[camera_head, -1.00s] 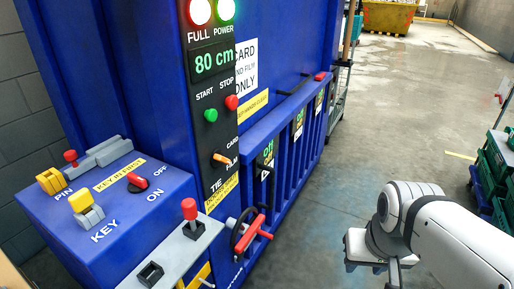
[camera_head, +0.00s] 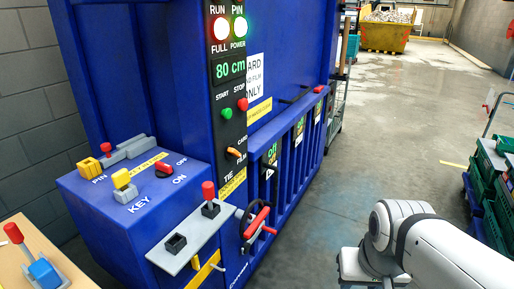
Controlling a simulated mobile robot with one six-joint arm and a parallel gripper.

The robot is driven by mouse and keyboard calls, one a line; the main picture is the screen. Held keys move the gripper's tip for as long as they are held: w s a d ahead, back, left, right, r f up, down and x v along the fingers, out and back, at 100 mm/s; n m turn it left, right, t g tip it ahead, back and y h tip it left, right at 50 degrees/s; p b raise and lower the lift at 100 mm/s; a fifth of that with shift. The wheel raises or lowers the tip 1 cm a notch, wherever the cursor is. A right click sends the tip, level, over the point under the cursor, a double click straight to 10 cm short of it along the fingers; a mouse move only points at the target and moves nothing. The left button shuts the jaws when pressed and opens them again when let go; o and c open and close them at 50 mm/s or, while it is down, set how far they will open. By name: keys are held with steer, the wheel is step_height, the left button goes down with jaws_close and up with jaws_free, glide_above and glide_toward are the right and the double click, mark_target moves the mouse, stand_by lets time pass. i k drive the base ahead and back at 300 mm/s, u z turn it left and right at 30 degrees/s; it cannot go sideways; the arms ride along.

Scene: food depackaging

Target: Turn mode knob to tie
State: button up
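The mode knob (camera_head: 234,152) is a small orange handle on the black control strip of the blue baler (camera_head: 150,60). Labels CARD, FILM and TIE stand around it; CARD is above and TIE is below. The knob lies tilted, close to the CARD and FILM labels; its exact setting is too small to tell. My arm enters at the lower right, apart from the baler. My gripper is cut off by the bottom edge, so its fingers do not show.
Above the knob are a green START button (camera_head: 227,114) and a red STOP button (camera_head: 242,104). A grey shelf (camera_head: 190,245) with a red-topped lever (camera_head: 209,192) juts out below. Green crates (camera_head: 490,165) stand at the right. The floor between is clear.

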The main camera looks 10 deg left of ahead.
mark_target(230, 151)
steer(key=u, duration=0.1)
steer(key=i, duration=0.9)
steer(key=z, duration=0.1)
